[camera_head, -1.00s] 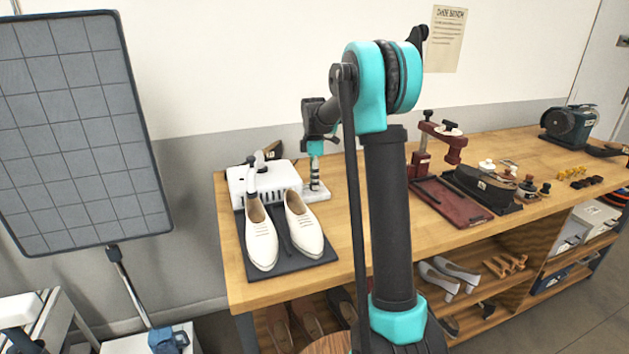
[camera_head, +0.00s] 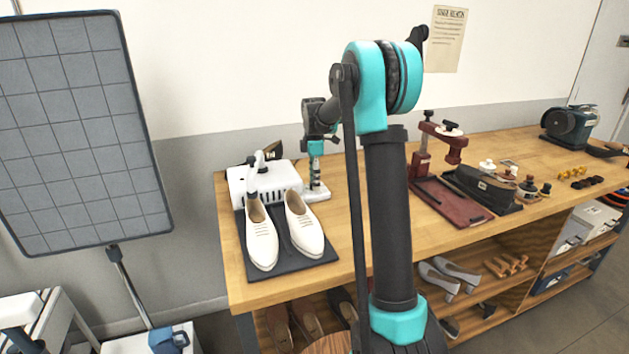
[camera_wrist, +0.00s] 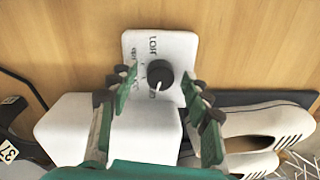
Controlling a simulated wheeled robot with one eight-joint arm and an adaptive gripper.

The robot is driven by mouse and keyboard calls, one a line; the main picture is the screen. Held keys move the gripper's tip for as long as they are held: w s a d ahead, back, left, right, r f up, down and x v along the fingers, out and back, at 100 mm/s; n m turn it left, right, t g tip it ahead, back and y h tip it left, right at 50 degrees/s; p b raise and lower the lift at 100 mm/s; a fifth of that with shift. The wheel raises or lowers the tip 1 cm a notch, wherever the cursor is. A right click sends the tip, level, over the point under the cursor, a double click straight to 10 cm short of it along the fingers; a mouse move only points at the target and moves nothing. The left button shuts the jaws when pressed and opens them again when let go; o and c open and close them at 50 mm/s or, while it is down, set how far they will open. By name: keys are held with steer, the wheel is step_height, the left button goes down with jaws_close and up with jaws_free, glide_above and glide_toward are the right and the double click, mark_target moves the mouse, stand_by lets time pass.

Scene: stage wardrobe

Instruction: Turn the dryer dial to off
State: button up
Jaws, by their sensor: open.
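The dryer (camera_head: 268,182) is a white box with slots and upright nozzles on the left of the workbench. In the wrist view, its dial (camera_wrist: 160,75) is a round black knob with a white pointer line, on a white plate (camera_wrist: 185,45) with dark lettering that I can read only in part. My gripper (camera_wrist: 160,82) is open, with one green finger on each side of the dial. I cannot tell whether the fingers touch it. In the head view my gripper's end is above the plate beside the dryer, and the dial is hidden there.
White shoes (camera_head: 304,222) stand on a dark mat (camera_head: 290,265) in front of the dryer. A red press (camera_head: 440,150), a dark shoe-shaped block (camera_head: 482,188) and small bottles (camera_head: 528,188) are farther right. A grey gridded panel (camera_head: 75,130) stands left of the bench.

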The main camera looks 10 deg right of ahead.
step_height(320, 180, up, 12)
steer(key=shift+w, duration=0.3)
stand_by(0.4)
